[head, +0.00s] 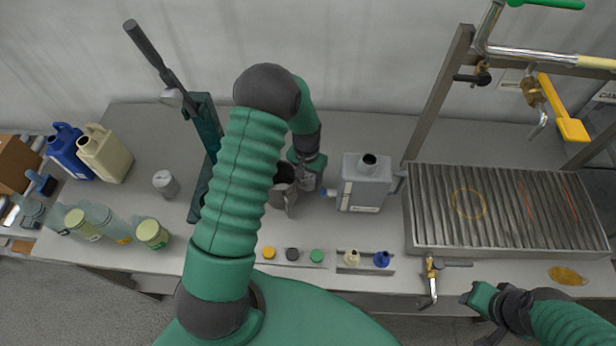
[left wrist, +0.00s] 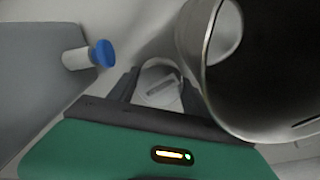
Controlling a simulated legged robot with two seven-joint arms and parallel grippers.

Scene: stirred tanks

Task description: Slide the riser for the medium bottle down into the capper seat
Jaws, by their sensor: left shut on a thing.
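My left gripper (head: 306,166) is beside the metal jug (head: 283,188) at the middle of the bench. It is shut on a small pale grey round piece (head: 308,181), which looks like the riser; its label is not readable. In the left wrist view this piece (left wrist: 158,84) sits between the fingers, with a grey slot-like mark on top. The green capper (head: 206,125) with its dark lever stands left of my left arm. Its seat is hidden or unclear behind my arm. My right gripper (head: 483,299) is at the lower right, off the bench front; its jaws are unclear.
The jug's rim (left wrist: 212,60) is very close to the held piece. A grey canister (head: 365,185) with a blue-capped spout stands just right. A small grey cylinder (head: 165,183) and several bottles stand left. Caps lie along the front; a ribbed drain tray (head: 412,240) is right.

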